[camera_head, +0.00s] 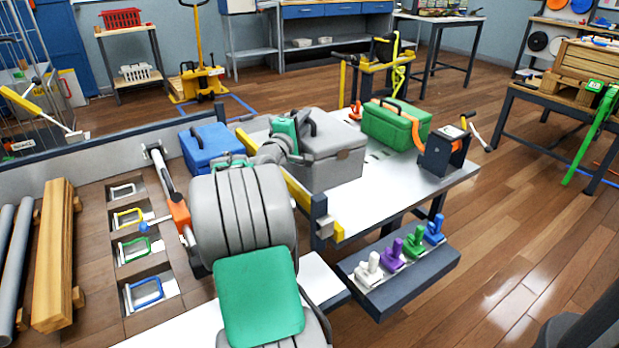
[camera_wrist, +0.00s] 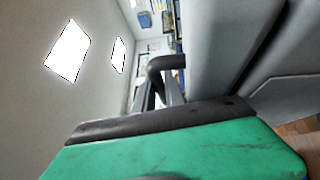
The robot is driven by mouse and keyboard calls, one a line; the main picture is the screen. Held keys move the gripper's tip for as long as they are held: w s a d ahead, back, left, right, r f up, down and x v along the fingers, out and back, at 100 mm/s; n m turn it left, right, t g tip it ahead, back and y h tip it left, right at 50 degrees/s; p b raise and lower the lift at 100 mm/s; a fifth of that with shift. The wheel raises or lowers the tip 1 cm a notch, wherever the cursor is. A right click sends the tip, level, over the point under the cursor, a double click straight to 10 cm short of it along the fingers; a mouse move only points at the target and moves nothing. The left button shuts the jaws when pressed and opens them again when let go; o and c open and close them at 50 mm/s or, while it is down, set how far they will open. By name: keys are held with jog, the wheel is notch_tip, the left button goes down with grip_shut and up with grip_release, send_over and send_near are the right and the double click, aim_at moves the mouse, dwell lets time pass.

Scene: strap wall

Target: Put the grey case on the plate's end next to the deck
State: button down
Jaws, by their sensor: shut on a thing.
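The grey case (camera_head: 335,165) is a box with a lid and a dark top handle. It is at the left end of the pale plate (camera_head: 400,208), beside the yellow bar, between the blue and green cases. My gripper (camera_head: 297,125) is at the top of the case, shut on its handle. My arm hides the case's left side, and I cannot tell whether its base touches the plate. The wooden deck (camera_head: 98,222) is left of the plate. In the wrist view, a dark handle-like bar (camera_wrist: 165,63) shows beyond a green, black-edged part.
A blue case (camera_head: 207,145) stands at left behind my arm. A green case (camera_head: 397,124) with an orange strap and a dark ratchet block (camera_head: 444,152) stand on the plate to the right. Coloured handles (camera_head: 405,250) line a low dark shelf in front. The plate's front middle is bare.

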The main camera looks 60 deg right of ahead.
aim_at(316, 116)
jog(key=d+f+b, duration=0.1)
jog(key=d, duration=0.2)
jog(key=w+d+f, duration=0.1)
jog(key=d, duration=0.1)
jog(key=w+d+f+b, duration=0.1)
jog(key=d+f, duration=0.1)
jog(key=d, duration=0.1)
jog(key=shift+w+d+b, duration=0.15)
jog(key=shift+d+b, duration=0.15)
jog(key=shift+b, duration=0.05)
jog(key=d+f+b, duration=0.1)
jog(key=d+f, duration=0.1)
jog(key=w+d+f+b, duration=0.1)
jog(key=d+f, duration=0.1)
jog(key=shift+w+f, duration=0.15)
jog(key=shift+f, duration=0.25)
jog(key=shift+w+d+f, duration=0.1)
jog(key=shift+d+f, duration=0.4)
jog(key=shift+f, duration=0.05)
notch_tip(316, 116, down, 3)
jog(key=shift+r+b, duration=0.1)
jog(key=shift+b, duration=0.65)
jog(key=c, duration=1.8)
grip_release()
jog(key=shift+f, duration=0.3)
jog(key=o, duration=0.4)
jog(key=shift+a, duration=0.1)
